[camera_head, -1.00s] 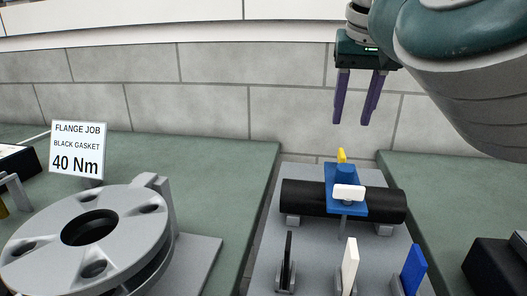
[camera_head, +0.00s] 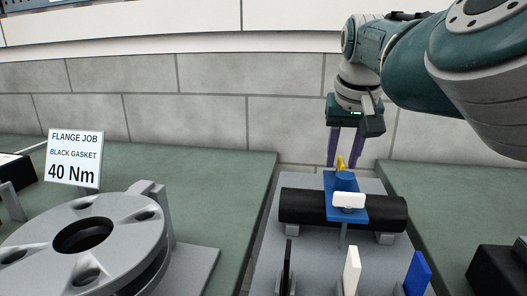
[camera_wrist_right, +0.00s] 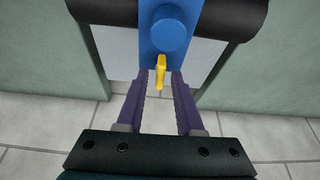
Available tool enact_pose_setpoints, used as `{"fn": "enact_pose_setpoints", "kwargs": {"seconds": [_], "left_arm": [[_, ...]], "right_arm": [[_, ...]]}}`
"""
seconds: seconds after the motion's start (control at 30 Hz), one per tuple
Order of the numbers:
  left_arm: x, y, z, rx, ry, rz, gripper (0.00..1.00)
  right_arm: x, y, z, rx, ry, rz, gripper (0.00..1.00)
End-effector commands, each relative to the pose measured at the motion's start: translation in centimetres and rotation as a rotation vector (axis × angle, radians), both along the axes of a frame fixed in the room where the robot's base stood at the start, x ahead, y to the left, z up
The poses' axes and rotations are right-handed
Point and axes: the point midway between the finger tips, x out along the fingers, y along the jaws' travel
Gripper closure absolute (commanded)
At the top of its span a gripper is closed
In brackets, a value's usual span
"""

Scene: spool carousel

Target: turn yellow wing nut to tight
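The yellow wing nut (camera_head: 340,163) sits at the far end of the blue clamp plate (camera_head: 346,211), which lies across a black pipe. It also shows in the right wrist view (camera_wrist_right: 161,72), its wing pointing roughly along the fingers. My right gripper (camera_head: 344,163) is lowered behind the pipe with its purple fingers pointing down. In the right wrist view the right gripper (camera_wrist_right: 159,76) is open, one fingertip on each side of the wing nut, with a gap on both sides. My left gripper is not in view.
The black pipe (camera_head: 300,206) rests on grey supports on a grey board. Black, white (camera_head: 352,270) and blue (camera_head: 417,274) upright tabs stand at the front. A grey flange (camera_head: 120,235) and a "40 Nm" sign (camera_head: 74,159) stand left. A dark box is at right.

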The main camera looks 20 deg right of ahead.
Motion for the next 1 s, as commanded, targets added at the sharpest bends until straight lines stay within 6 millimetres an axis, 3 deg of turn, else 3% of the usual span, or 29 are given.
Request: {"fn": "enact_pose_setpoints", "kwargs": {"seconds": [0.03, 0.3, 1.0], "left_arm": [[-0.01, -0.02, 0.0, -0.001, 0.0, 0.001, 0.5], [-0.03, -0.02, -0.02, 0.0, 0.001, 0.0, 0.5], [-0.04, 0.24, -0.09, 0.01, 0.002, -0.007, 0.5]], "right_arm": [[0.0, 0.01, 0.01, 0.0, 0.0, 0.0, 0.71], [0.0, 0.02, 0.01, 0.0, 0.0, 0.001, 1.0], [0.02, 0.06, 0.0, -0.002, 0.001, -0.05, 1.0]]}}
